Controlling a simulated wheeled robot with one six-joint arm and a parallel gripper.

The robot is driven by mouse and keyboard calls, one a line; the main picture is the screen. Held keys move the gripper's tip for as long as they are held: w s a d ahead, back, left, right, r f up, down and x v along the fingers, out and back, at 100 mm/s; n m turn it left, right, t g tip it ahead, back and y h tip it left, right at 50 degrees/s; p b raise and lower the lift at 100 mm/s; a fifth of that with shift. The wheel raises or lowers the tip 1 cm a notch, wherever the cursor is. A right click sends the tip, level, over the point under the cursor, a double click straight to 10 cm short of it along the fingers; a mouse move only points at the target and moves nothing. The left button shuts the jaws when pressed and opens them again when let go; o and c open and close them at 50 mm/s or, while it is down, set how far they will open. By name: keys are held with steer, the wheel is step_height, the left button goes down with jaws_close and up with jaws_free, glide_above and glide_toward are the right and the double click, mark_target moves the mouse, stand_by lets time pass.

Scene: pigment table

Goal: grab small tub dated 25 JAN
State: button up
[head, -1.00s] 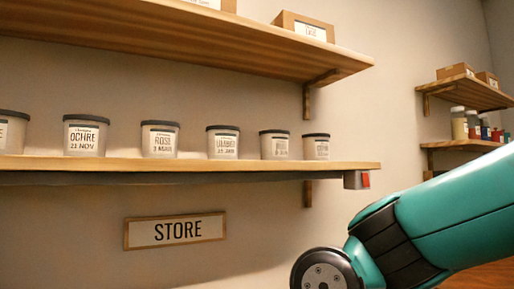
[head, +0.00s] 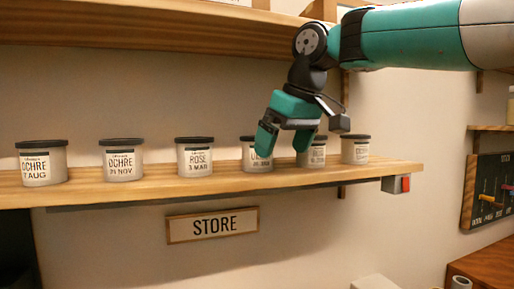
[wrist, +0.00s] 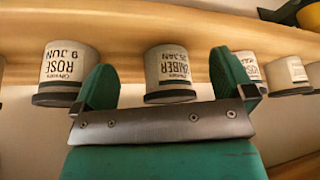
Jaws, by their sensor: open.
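The tub labelled UMBER 25 JAN (wrist: 170,75) shows upside down in the wrist view, between my two fingers with a gap on either side. It is pale with a dark lid. In the head view this tub (head: 252,163) stands upright on the shelf (head: 230,184), partly hidden by a finger. My gripper (head: 284,146) is open and empty, pointing down at the tub row; its fingers also show in the wrist view (wrist: 165,72). I cannot tell how far the fingertips are from the tub in depth.
A tub labelled ROSE 9 JUN (wrist: 68,72) is close beside the left finger in the wrist view. An upper shelf (head: 200,40) runs above. A STORE sign (head: 212,225) hangs below.

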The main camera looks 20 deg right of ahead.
mark_target(252, 162)
steer(key=shift+w+a+r+p, duration=0.15)
steer(key=shift+w+a, duration=0.1)
steer(key=shift+w, duration=0.3)
steer(key=shift+w+a+f+p, duration=0.1)
steer(key=shift+w+a+p, duration=0.1)
steer(key=shift+w, duration=0.35)
steer(key=w, duration=0.1)
steer(key=w+a+p, duration=0.1)
steer(key=w, duration=0.1)
steer(key=w+a, duration=0.1)
steer(key=shift+w+f+p, duration=0.15)
steer(key=shift+f+p, duration=0.1)
steer(key=shift+p, duration=0.1)
steer(key=shift+f, duration=0.35)
steer(key=shift+d, duration=0.1)
steer(key=c, duration=0.9)
steer(key=shift+r, duration=0.2)
